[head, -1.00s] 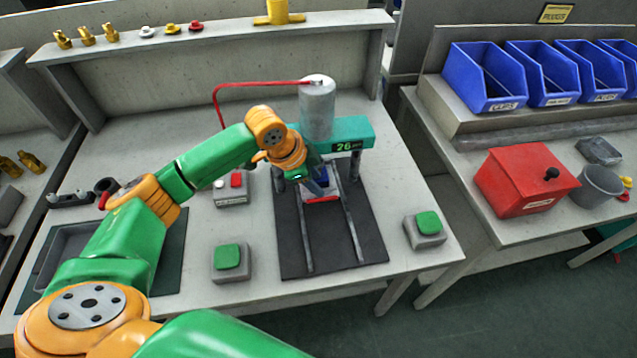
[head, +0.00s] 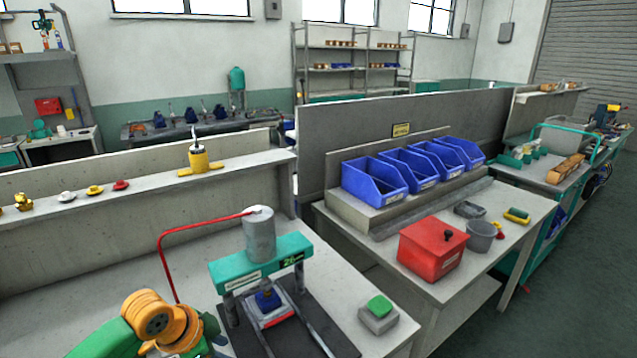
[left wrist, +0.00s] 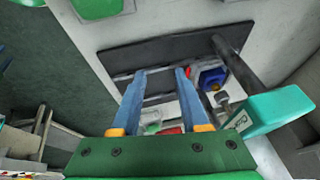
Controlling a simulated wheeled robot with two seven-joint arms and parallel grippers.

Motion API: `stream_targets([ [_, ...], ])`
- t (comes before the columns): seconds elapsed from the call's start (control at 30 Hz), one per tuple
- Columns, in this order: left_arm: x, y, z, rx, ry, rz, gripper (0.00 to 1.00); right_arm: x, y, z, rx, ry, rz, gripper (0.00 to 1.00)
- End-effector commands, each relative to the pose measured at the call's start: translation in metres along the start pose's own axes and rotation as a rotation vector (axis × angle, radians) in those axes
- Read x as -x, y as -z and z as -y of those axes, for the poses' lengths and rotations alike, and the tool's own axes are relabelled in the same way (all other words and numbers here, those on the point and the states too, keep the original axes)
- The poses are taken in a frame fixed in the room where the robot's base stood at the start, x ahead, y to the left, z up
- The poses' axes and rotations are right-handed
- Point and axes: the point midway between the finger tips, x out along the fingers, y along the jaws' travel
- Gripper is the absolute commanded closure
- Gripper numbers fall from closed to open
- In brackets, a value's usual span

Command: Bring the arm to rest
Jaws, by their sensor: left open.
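My left arm, green and orange, comes in at the bottom left of the head view, and its fingers are hidden or out of frame there. In the left wrist view my left gripper (left wrist: 162,78) has two blue fingers apart, with nothing between the tips. The press, with a grey cylinder (head: 260,236) and a teal crossbar (head: 240,271), stands to the right of the arm. Under it a blue part (head: 267,298) sits in a red and white holder (head: 272,315). The blue part also shows in the left wrist view (left wrist: 212,77), right of the fingers and apart from them. My right gripper is not in view.
A green push-button box (head: 379,314) stands right of the press. A red hose (head: 162,255) arches to the cylinder. On the neighbouring bench are blue bins (head: 374,190), a red box (head: 430,250) and a grey cup (head: 481,237). A shelf (head: 140,185) runs behind.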

Motion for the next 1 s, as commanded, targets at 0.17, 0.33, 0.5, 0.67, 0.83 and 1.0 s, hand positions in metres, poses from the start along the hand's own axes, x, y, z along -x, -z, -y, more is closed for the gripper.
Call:
stream_targets([
  [0.17,-0.014,0.002,-0.023,-0.011,-0.023,0.0,0.55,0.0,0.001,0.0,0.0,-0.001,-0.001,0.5],
  [0.33,-0.028,0.004,-0.05,-0.012,-0.042,-0.007,0.55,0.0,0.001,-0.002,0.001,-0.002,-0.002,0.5],
  [0.5,-0.042,0.004,-0.087,0.013,-0.064,-0.023,0.55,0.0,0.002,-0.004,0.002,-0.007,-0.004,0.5],
  [0.67,-0.051,0.001,-0.128,0.091,-0.073,-0.044,0.55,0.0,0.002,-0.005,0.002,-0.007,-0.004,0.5],
  [0.83,-0.051,-0.012,-0.162,0.241,-0.056,-0.05,0.55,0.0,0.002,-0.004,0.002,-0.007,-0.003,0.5],
  [1.0,-0.044,-0.041,-0.185,0.442,-0.009,-0.013,0.55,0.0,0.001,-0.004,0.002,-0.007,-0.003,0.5],
])
